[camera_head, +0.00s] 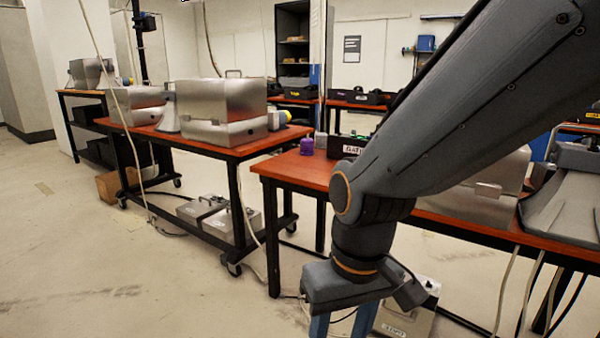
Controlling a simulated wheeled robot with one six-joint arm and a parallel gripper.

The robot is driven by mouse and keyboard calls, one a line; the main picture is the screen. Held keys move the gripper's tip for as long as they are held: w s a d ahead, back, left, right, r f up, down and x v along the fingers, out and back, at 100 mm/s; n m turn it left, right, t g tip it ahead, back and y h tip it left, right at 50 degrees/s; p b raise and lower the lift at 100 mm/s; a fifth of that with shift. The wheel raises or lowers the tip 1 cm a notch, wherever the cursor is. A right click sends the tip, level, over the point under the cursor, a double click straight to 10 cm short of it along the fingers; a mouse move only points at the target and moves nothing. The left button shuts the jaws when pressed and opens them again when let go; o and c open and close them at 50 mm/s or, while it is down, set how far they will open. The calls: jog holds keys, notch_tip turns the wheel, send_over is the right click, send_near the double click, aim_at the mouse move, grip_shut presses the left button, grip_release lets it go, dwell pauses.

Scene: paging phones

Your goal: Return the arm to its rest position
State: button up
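My grey arm comes in from the upper right of the head view and bends down in the middle. It ends at my gripper (342,325) at the bottom edge, pointing down. Its two blue fingers stand apart with floor and cables showing between them. No held thing shows. The fingertips are cut off by the bottom of the frame. The gripper appears in front of the near edge of the right-hand table (285,171), lower in the picture than its top.
A wheeled bench (203,146) with metal cases (222,100) stands left of centre. A white-labelled case (408,313) is on the floor behind my gripper. Cables hang at lower right. The left floor (75,250) is mostly clear.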

jog(key=s+d+r+m+h+p, duration=0.1)
jog(key=s+d+r+m+p, duration=0.1)
jog(key=d+r+p, duration=1.1)
notch_tip(320, 180, up, 4)
jog(key=m+p, duration=0.1)
jog(key=p, duration=0.7)
jog(key=shift+s+d+m, duration=0.15)
jog(key=shift+d+m, duration=0.05)
jog(key=shift+m, duration=0.2)
